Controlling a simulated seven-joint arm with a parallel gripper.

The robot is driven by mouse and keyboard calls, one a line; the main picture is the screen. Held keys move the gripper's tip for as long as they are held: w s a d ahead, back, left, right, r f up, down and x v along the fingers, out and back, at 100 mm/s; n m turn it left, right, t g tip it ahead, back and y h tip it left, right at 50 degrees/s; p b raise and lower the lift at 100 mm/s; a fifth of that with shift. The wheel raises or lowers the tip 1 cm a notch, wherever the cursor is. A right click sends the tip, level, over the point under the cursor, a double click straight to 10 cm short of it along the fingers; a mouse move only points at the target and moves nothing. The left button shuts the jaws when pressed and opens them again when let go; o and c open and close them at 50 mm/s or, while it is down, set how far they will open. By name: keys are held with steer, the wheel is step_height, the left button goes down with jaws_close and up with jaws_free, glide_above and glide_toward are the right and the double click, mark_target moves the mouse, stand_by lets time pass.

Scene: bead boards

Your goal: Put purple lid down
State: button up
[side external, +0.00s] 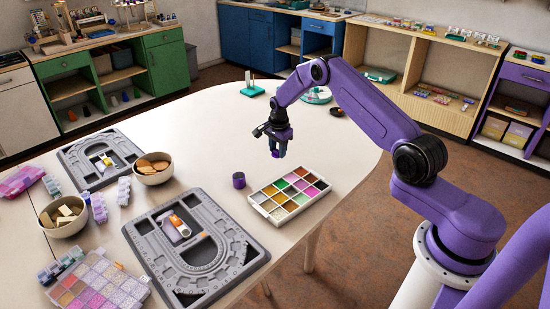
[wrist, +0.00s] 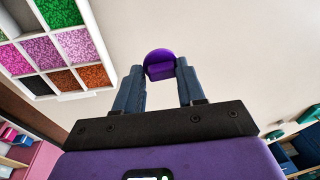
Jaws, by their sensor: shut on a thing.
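My gripper (side external: 277,149) is above the white table, its fingers pointing down. In the wrist view its two blue-grey fingers (wrist: 160,78) are shut on the purple lid (wrist: 159,62), a small rounded piece at the fingertips. In the side view the lid is small and mostly hidden by the fingers. A dark purple cylinder (side external: 239,181) stands upright on the table, to the left of and below my gripper in the side view. The lid is clear of the tabletop.
A white compartment tray (side external: 266,205) of coloured beads, also in the wrist view (wrist: 107,40), lies near the purple cylinder. A grey bead board (side external: 246,262) and bowls (side external: 152,178) are at left. The table (side external: 215,130) behind the cylinder is clear.

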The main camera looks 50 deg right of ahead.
mark_target(275, 153)
steer(key=shift+w+d+f, duration=0.15)
steer(key=shift+w+f, duration=0.65)
steer(key=shift+f, duration=1.8)
steer(key=shift+f, duration=0.1)
steer(key=o, duration=1)
